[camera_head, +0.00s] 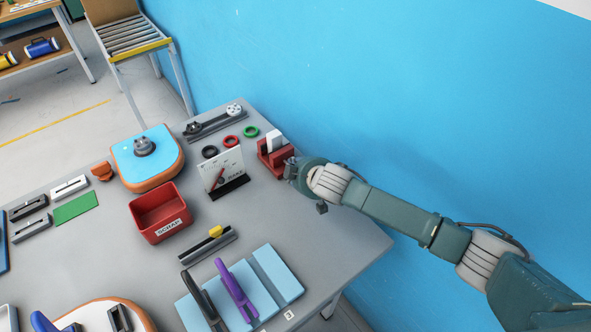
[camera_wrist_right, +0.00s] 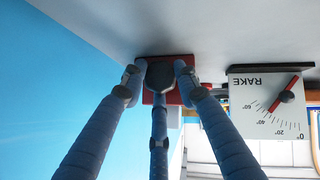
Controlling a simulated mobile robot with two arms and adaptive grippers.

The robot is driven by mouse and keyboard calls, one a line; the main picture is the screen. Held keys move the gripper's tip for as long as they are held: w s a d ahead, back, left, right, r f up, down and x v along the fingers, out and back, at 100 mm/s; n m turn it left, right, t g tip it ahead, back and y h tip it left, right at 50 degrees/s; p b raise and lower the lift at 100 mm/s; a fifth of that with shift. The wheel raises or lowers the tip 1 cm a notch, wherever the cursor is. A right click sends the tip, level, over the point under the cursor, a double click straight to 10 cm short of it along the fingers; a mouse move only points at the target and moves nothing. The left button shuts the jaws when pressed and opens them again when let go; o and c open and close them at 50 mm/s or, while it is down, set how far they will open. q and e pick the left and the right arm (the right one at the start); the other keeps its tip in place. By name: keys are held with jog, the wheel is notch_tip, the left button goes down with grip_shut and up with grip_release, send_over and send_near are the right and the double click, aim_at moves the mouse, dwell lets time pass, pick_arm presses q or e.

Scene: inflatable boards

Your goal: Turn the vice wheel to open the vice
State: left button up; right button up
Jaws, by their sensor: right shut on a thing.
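The red vice (camera_head: 268,158) stands near the far right edge of the grey bench, with a white block (camera_head: 274,140) between its jaws. My right gripper (camera_head: 291,170) reaches in from the right and sits at the near right side of the vice. In the right wrist view the red vice body (camera_wrist_right: 181,98) shows behind the fingers. There the fingers of my right gripper (camera_wrist_right: 160,82) close around a dark grey wheel (camera_wrist_right: 160,73) on the vice. The arm and gripper hide the wheel in the head view. My left gripper is not in view.
A white RAKE gauge (camera_head: 222,170) stands just left of the vice; it also shows in the right wrist view (camera_wrist_right: 268,100). Several coloured rings lie behind it. A red SCRAP bin (camera_head: 160,213) is further left. A blue wall (camera_head: 430,110) rises behind. The bench's right corner is clear.

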jog(key=shift+s+a+f+n+t+h, duration=0.15)
jog(key=shift+f+n+t+h, duration=0.1)
jog(key=shift+n+t+h, duration=0.45)
jog(key=shift+r+t+h+b, duration=0.15)
jog(key=shift+t+h+b, duration=0.15)
jog(key=shift+h+b, duration=0.15)
jog(key=o, duration=1.2)
